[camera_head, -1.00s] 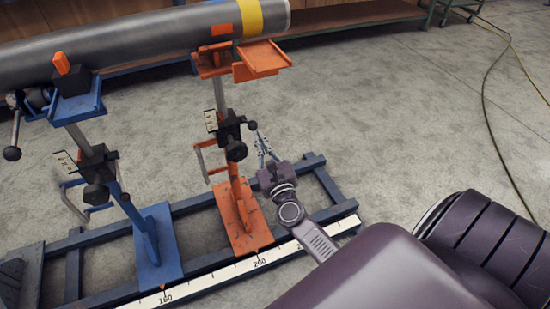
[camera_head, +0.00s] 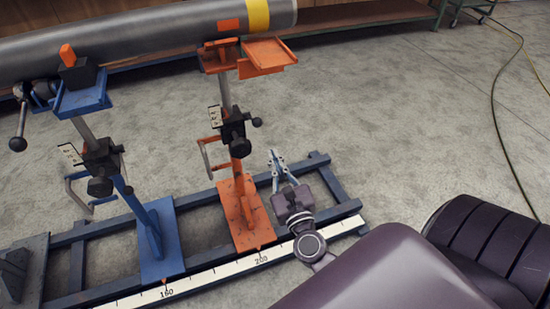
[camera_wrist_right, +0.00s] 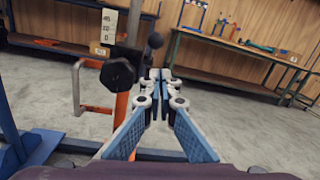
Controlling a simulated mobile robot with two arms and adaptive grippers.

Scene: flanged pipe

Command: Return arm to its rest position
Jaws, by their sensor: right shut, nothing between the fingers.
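My right gripper (camera_head: 277,160) is to the right of the orange pipe stand (camera_head: 237,205), above the blue floor frame. Its fingers are together with nothing between them. In the wrist view, the right gripper (camera_wrist_right: 160,75) points toward the back of the room, with the stand's black clamp knob (camera_wrist_right: 117,73) just left of the fingertips. The left gripper does not show in either view.
A grey pipe (camera_head: 130,42) with a yellow band rests over the orange stand and a blue stand (camera_head: 155,235). A white ruler strip (camera_head: 215,268) runs along the frame. A workbench (camera_wrist_right: 215,60) stands at the back. Open floor (camera_head: 390,120) lies right.

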